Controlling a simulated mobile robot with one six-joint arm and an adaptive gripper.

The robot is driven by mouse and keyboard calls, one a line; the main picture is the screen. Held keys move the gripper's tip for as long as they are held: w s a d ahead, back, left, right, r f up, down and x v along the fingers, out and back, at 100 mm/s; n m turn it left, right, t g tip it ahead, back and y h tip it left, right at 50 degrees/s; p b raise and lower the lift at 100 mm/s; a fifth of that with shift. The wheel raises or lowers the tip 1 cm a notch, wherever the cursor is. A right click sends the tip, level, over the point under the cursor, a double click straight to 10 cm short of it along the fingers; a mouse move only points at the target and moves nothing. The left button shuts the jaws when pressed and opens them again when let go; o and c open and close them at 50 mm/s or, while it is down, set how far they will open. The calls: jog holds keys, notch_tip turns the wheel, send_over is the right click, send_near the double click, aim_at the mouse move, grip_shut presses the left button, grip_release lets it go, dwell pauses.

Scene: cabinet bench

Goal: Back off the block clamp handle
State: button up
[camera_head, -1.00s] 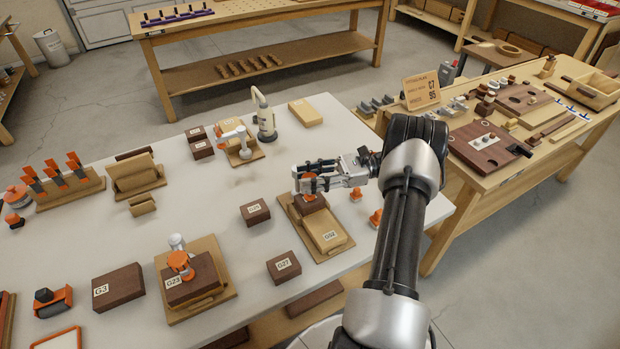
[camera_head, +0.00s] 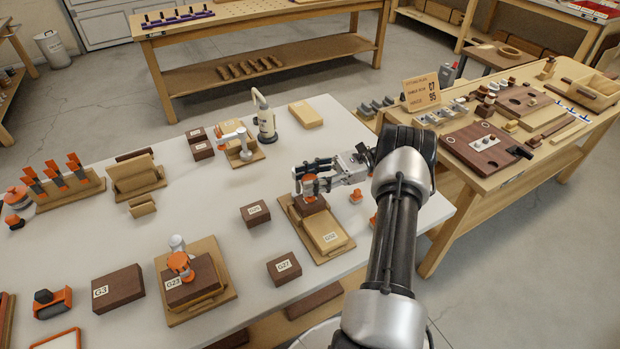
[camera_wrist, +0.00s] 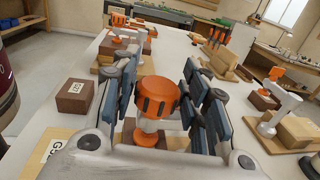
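The block clamp handle is an orange lobed knob (camera_wrist: 158,97) on a pale spindle with an orange collar beneath. In the head view the knob (camera_head: 309,179) sits over a brown block (camera_head: 312,204) at the far end of a wooden clamp base labelled G52 (camera_head: 329,238). My gripper (camera_head: 311,175) reaches in from the right at knob height. In the wrist view the knob stands between my two fingers (camera_wrist: 160,92), close to both pads. I cannot tell whether the pads touch it. My fingers partly hide the knob in the head view.
Loose brown blocks (camera_head: 255,213) (camera_head: 284,268) lie left of the clamp. A small orange knobbed piece (camera_head: 356,196) stands just right of it. A similar clamp labelled G23 (camera_head: 222,290) is at lower left.

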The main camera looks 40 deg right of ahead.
jog(key=shift+o, duration=1.2)
jog(key=shift+d+m+t, duration=0.1)
jog(key=shift+m+t, duration=0.2)
jog(key=shift+t, duration=0.2)
